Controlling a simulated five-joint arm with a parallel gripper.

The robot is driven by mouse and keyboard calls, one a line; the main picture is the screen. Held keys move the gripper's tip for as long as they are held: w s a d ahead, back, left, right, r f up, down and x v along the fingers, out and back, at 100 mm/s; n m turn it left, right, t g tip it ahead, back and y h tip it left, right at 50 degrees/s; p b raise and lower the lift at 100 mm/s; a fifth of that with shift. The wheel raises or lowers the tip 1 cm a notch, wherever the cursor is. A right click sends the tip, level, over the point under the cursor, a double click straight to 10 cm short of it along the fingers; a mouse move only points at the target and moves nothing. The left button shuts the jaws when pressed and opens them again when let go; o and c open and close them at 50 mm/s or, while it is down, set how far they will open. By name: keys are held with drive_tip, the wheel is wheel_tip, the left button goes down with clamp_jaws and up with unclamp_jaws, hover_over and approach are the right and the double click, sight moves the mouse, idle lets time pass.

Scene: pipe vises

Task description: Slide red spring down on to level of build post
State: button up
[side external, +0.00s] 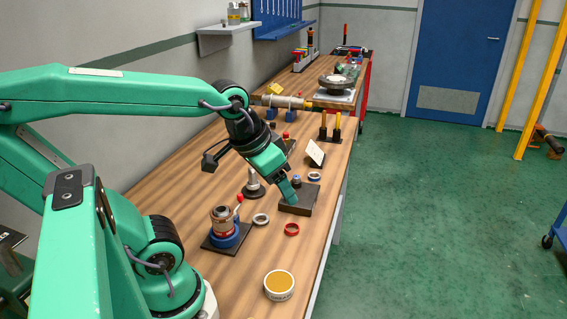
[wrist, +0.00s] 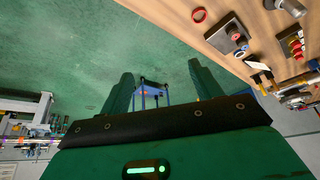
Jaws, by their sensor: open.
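A red ring (side external: 291,229), the likely red spring though no coils can be made out, lies flat on the wooden bench. A red ring (wrist: 199,15) also shows at the top of the wrist view. A dark block (side external: 296,204) stands behind it with a short, blue-tinged post (side external: 297,181) rising at its far side; I cannot tell whether this is the build post. My gripper (side external: 290,190) points down at the block, partly hiding it; contact is unclear. In the wrist view its two fingers (wrist: 163,88) are spread, with nothing held between them.
A metal cylinder (side external: 222,216) with red and blue bands stands on a dark plate at the left. A grey ring (side external: 261,219), a blue-and-white ring (side external: 314,176) and a yellow-topped round tin (side external: 279,284) lie nearby. Open bench surrounds the red ring.

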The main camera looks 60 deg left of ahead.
drive_tip(key=w+a+f+n+g, duration=0.2)
drive_tip(key=w+a+f+g, duration=0.1)
drive_tip(key=w+a+f, duration=0.3)
drive_tip(key=n+g, duration=0.2)
drive_tip(key=n, duration=0.1)
hover_over(292, 231)
wheel_tip(292, 231, down, 10)
drive_tip(key=shift+f, duration=1.3)
drive_tip(key=shift+f, duration=2.6)
